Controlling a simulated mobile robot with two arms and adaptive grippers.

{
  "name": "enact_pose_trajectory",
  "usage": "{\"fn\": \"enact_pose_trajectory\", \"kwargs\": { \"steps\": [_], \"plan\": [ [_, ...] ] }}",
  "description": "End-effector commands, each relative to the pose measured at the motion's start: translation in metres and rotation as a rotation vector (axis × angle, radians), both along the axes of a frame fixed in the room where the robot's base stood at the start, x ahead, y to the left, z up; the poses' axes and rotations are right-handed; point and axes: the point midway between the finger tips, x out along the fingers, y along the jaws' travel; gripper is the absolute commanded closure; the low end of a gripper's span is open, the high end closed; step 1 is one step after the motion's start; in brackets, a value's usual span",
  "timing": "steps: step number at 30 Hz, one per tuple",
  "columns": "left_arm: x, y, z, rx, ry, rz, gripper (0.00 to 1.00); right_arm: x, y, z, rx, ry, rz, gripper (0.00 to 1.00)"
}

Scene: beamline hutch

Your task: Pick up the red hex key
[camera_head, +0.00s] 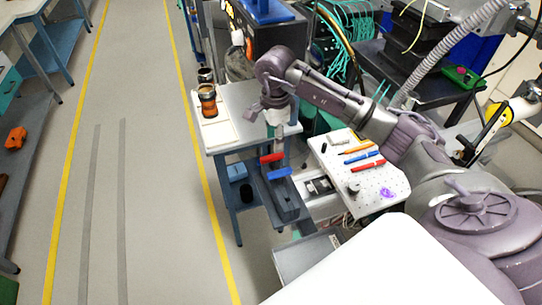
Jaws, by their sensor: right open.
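The red hex key (368,165) appears as a thin red bar lying on the white perforated plate (331,164) at the right of the work area. A blue bar (361,157) and an orange bar (357,149) lie just beyond it, roughly parallel. My right arm reaches in from the right above the plate, and its wrist points down left of the plate. My right gripper (277,143) is open, apart from the red hex key and to its left. Its fingertips are small and hard to make out. My left gripper is out of view.
A dark fixture with a red block (271,158) and a blue block (278,173) stands below my right gripper. A dark round piece (354,188) sits on the plate. Floor at left is clear.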

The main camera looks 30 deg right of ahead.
Motion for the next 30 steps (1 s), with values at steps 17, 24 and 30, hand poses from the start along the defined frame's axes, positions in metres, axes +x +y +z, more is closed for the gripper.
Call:
{"fn": "enact_pose_trajectory", "kwargs": {
  "steps": [17, 24, 30],
  "plan": [
    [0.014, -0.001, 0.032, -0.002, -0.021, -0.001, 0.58, 0.003, 0.005, -0.068, 0.002, 0.005, 0.0, 0.52],
    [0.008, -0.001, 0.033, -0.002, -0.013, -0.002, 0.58, 0.004, 0.004, -0.09, 0.001, 0.0, 0.001, 0.52],
    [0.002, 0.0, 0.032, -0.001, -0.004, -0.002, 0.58, 0.004, 0.003, -0.09, 0.001, -0.001, 0.001, 0.55]
  ]
}}
